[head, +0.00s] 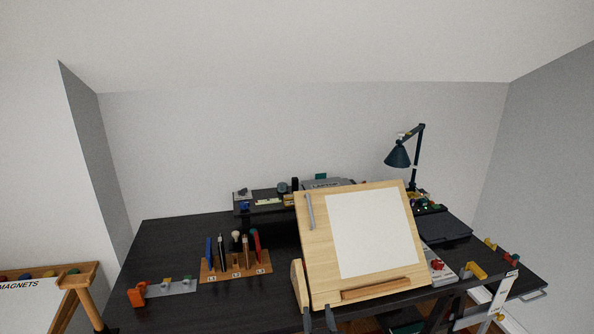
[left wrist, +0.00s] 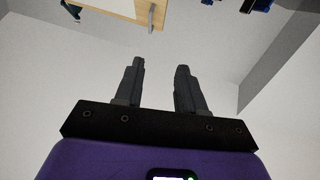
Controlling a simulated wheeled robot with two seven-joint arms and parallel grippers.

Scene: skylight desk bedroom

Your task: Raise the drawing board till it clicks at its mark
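The drawing board (head: 312,250) is a pale wooden panel, tilted up on the desk, with a white sheet (head: 368,232) on it. A wooden ledge (head: 376,288) runs along its lower part, and a grey strip (head: 310,211) lies near its upper left corner. A wooden side piece (head: 299,284) stands at its lower left. My left gripper (head: 319,318) is at the bottom of the head view, just below the board's lower left corner. In the left wrist view its two fingers (left wrist: 160,75) are apart and empty, with part of the board (left wrist: 128,8) at the top. My right gripper is not seen.
A wooden holder (head: 236,268) with several upright tools stands left of the board. A grey strip with an orange clamp (head: 137,297) lies farther left. A dark lamp (head: 398,156) and a low shelf stand behind. The dark desk (head: 180,240) is clear at back left.

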